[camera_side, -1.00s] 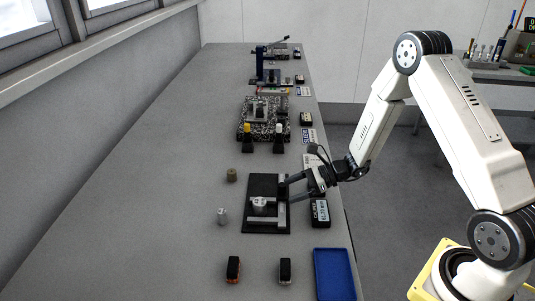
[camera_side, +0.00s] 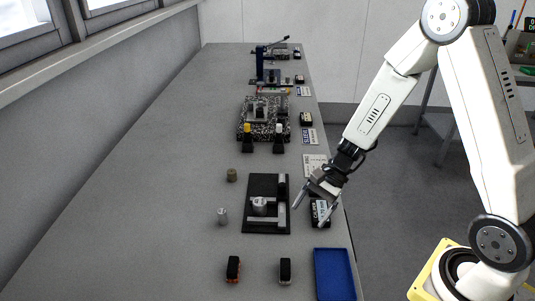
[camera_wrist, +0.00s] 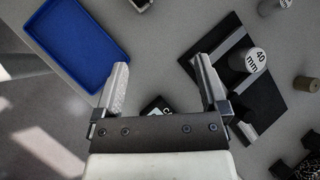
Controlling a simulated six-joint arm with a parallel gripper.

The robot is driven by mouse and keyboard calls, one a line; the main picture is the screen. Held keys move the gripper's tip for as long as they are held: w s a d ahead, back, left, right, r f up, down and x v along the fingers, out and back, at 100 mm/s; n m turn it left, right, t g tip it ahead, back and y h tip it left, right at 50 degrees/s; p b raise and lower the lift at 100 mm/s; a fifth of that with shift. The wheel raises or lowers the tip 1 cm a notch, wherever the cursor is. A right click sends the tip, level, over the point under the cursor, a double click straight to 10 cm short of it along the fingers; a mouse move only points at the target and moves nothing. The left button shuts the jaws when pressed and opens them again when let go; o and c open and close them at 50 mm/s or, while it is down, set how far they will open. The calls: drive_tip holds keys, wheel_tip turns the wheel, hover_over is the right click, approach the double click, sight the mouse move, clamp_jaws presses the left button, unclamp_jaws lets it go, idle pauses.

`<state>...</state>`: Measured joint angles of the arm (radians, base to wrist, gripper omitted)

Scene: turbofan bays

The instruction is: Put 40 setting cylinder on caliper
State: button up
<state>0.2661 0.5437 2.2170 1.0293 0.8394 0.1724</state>
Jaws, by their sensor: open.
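The 40 setting cylinder (camera_side: 260,204) is silver and stands upright on the black plate of the caliper, beside its grey bars (camera_side: 281,208). In the wrist view the cylinder (camera_wrist: 251,62), with "40 mm" on its top, sits between the grey bars on the black plate (camera_wrist: 268,98). Contact with the bars cannot be told. My gripper (camera_side: 309,214) is open and empty, to the right of the caliper plate and apart from it. Its fingers (camera_wrist: 162,64) show with nothing between them in the wrist view.
A blue tray (camera_side: 318,276) lies at the near right. A smaller silver cylinder (camera_side: 222,217) and a brass cylinder (camera_side: 231,175) stand left of the caliper. Two black-topped items (camera_side: 233,269) are nearer. A black display box (camera_side: 320,211) is by my gripper. The left of the bench is clear.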

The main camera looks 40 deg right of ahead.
drive_tip(key=s+d+r+n+t+h, duration=0.1)
drive_tip(key=s+r+n+h, duration=0.5)
drive_tip(key=n, duration=0.9)
drive_tip(key=shift+d+t+h, duration=0.4)
drive_tip(key=shift+d+h, duration=0.3)
drive_tip(key=shift+h, duration=0.3)
